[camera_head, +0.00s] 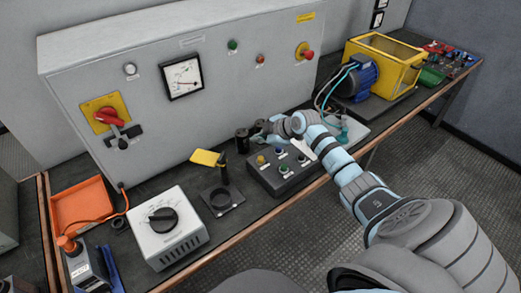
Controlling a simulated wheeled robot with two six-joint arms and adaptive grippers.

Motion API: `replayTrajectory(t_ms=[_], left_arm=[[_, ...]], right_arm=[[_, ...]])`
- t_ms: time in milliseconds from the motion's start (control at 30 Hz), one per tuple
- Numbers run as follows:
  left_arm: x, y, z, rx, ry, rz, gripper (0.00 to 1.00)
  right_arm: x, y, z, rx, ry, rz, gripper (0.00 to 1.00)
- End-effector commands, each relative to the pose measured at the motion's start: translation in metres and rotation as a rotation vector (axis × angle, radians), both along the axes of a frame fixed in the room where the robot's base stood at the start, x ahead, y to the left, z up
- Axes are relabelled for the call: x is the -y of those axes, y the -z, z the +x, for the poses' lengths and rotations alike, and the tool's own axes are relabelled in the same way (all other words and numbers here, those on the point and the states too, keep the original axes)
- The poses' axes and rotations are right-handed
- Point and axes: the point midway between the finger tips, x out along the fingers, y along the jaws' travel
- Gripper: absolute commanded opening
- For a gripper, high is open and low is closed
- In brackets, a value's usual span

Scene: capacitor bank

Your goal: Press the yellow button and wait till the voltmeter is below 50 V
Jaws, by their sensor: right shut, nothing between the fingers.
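The yellow button (261,160) sits at the upper left of a dark grey button box (285,179) on the bench. My right gripper (264,131) is shut and empty. It appears above and behind the box in the picture, apart from the yellow button as far as I can tell. The voltmeter is probably the square white dial with a black frame (182,76) on the grey cabinet; its needle reading is too small to tell. My left gripper is not in view.
The grey cabinet (225,55) has a red rotary switch (107,116) and a red knob (305,51). Dark cylinders (242,141) stand left of my gripper. A white dial unit (166,226) and an orange tray (83,203) are at left. A blue motor (357,80) is behind right.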

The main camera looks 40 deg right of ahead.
Motion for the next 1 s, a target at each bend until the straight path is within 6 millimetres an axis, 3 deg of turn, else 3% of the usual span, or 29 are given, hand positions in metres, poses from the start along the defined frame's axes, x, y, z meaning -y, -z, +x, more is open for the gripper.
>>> replayTrajectory(t_ms=[33,100,400,1000], left_arm=[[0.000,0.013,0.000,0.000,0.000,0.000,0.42],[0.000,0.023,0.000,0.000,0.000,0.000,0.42],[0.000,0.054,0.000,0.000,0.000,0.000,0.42],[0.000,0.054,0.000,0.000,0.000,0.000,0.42]], right_arm=[[0.000,0.015,0.000,-0.001,0.000,0.001,0.00],[0.000,0.026,0.000,-0.001,0.000,0.001,0.00],[0.000,0.061,0.000,0.000,0.001,0.001,0.00],[0.000,0.062,0.000,0.000,0.001,0.001,0.00]])
